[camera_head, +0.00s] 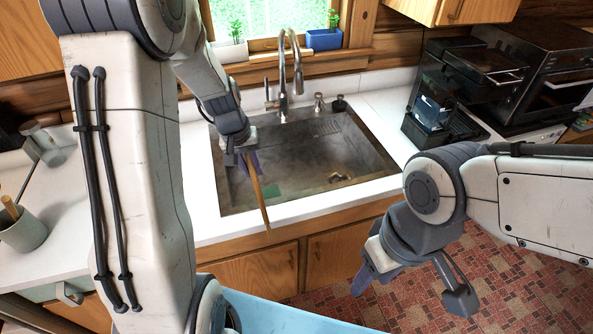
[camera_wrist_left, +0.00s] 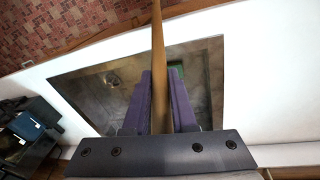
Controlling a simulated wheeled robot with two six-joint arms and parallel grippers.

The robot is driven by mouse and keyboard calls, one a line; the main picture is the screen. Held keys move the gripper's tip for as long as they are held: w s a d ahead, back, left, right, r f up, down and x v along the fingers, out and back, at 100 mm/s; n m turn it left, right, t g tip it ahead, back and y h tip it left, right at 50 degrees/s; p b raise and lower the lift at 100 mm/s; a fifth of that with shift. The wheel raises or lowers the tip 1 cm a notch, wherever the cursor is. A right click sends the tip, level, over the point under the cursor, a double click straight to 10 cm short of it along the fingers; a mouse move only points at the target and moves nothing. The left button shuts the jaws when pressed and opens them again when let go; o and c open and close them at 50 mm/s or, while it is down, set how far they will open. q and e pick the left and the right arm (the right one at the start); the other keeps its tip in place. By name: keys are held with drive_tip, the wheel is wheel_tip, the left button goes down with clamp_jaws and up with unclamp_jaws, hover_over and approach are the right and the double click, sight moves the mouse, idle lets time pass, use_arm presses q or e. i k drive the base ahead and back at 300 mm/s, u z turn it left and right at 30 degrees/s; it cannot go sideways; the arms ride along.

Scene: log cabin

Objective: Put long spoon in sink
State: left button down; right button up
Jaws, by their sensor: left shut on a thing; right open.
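My left gripper (camera_head: 248,160) is shut on the long spoon (camera_head: 260,193), a thin wooden stick shape. It holds the spoon over the left part of the sink (camera_head: 345,195), with the spoon's lower end reaching past the front rim in the head view. In the left wrist view the spoon (camera_wrist_left: 158,50) stands between the purple fingers of the left gripper (camera_wrist_left: 160,90), above the sink (camera_wrist_left: 95,88). The spoon's other end is hidden by the gripper. My right gripper (camera_head: 415,285) is open and empty, in front of the cabinets and over the floor.
A tall faucet (camera_head: 284,75) stands at the sink's back edge. A green piece and a small item lie in the basin. A cup (camera_head: 22,230) with utensils is on the left counter (camera_head: 75,225). A black appliance (camera_head: 440,105) stands to the right.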

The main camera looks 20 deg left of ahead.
sight(284, 183)
drive_tip(key=i, duration=0.85)
drive_tip(key=z, duration=0.05)
